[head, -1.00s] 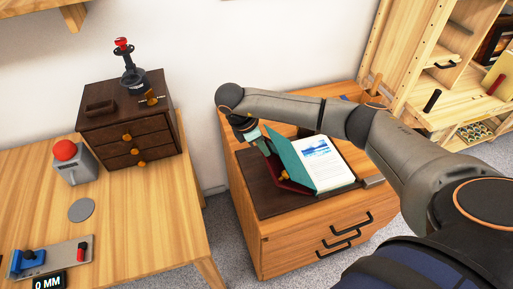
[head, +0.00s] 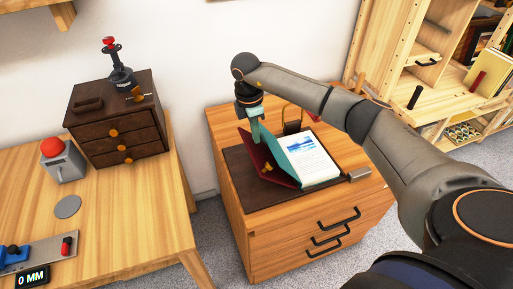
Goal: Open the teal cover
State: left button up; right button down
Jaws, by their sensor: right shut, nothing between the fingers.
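An open book lies on the dark mat (head: 240,180) on the wooden drawer cabinet. Its teal cover (head: 283,152) stands tilted up along the left side of the white page (head: 313,160), which carries a blue picture. A dark red panel (head: 255,157) with an orange knob (head: 268,168) leans up just left of the teal cover. My right gripper (head: 255,136) is shut and points down at the upper left of these panels. Its fingertips are close to the red panel's top; whether they touch cannot be told. My left gripper is out of view.
My right arm crosses above the cabinet's back right corner. A grey block (head: 359,174) sits right of the book. A dark upright frame (head: 292,118) stands behind it. A small dark drawer chest (head: 121,125) stands on the left table.

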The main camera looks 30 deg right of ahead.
aim_at(270, 143)
jog(key=d, duration=0.1)
jog(key=d+r+y, duration=0.1)
jog(key=d, duration=0.1)
jog(key=s+d+r+y+p, duration=0.1)
jog(key=shift+d+r+t, duration=0.15)
jog(key=shift+t, duration=0.15)
jog(key=shift+d+r+y, duration=0.15)
jog(key=shift+d+y, duration=0.15)
jog(key=shift+y, duration=0.2)
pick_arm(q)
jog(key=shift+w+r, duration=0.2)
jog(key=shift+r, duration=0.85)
pick_arm(e)
jog(key=shift+a, duration=0.1)
